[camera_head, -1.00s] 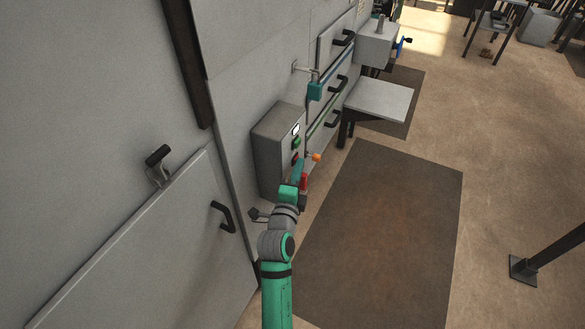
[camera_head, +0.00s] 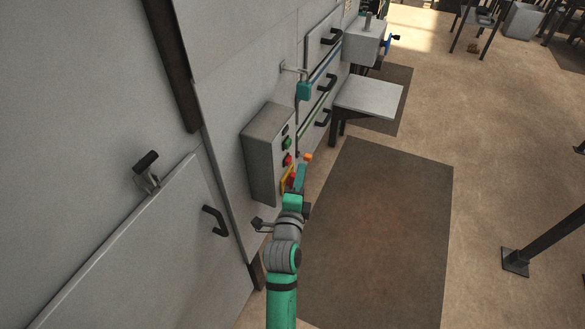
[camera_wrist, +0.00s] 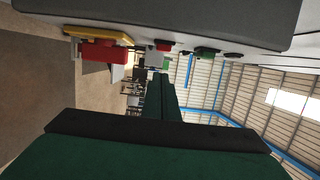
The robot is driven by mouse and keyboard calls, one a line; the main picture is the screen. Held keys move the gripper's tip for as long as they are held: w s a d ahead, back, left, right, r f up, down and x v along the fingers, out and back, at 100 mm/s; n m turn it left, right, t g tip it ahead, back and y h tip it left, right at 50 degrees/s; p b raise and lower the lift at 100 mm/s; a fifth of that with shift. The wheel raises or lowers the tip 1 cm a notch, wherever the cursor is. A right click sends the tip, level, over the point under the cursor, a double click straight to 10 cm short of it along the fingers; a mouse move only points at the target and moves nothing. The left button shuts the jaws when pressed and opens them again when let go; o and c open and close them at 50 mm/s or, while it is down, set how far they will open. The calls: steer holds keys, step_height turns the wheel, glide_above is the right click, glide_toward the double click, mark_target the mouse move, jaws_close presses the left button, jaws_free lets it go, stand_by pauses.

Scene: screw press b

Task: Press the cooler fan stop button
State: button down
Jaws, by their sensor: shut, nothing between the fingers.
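A grey control box (camera_head: 262,155) is on the wall. Its front carries a green button (camera_head: 287,143), a red button (camera_head: 288,160) below it, and a larger red piece on a yellow plate (camera_head: 287,180) lower down. No label is readable. In the wrist view the red button (camera_wrist: 163,46), green button (camera_wrist: 205,51) and red-and-yellow piece (camera_wrist: 100,45) line the box's face along the top. My gripper (camera_head: 304,168) is shut and empty, in front of the box's lower part. It also shows in the wrist view (camera_wrist: 160,85), apart from the buttons.
A small orange thing (camera_head: 308,156) shows at my gripper's end; I cannot tell what it belongs to. A teal bracketed piece (camera_head: 303,91) and a grey shelf (camera_head: 369,98) stand beyond. A door handle (camera_head: 216,221) is at left. The floor mat (camera_head: 380,235) at right is clear.

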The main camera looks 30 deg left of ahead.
steer(key=v, duration=0.9)
steer(key=shift+d, duration=0.2)
steer(key=shift+f, duration=0.1)
steer(key=s+d+f+n+h, duration=0.2)
steer(key=s+d+f+n, duration=0.1)
steer(key=s+d+f, duration=0.3)
steer(key=s+d+f+n+h, duration=0.1)
steer(key=s+d+f+n, duration=0.25)
steer(key=s+d, duration=0.4)
steer(key=s+d+n+g+h, duration=0.1)
steer(key=s+d+n+h, duration=0.3)
steer(key=s+d+n, duration=0.3)
steer(key=shift+s+d+r, duration=0.15)
steer(key=shift+s+d, duration=2.7)
steer(key=shift+s, duration=1.15)
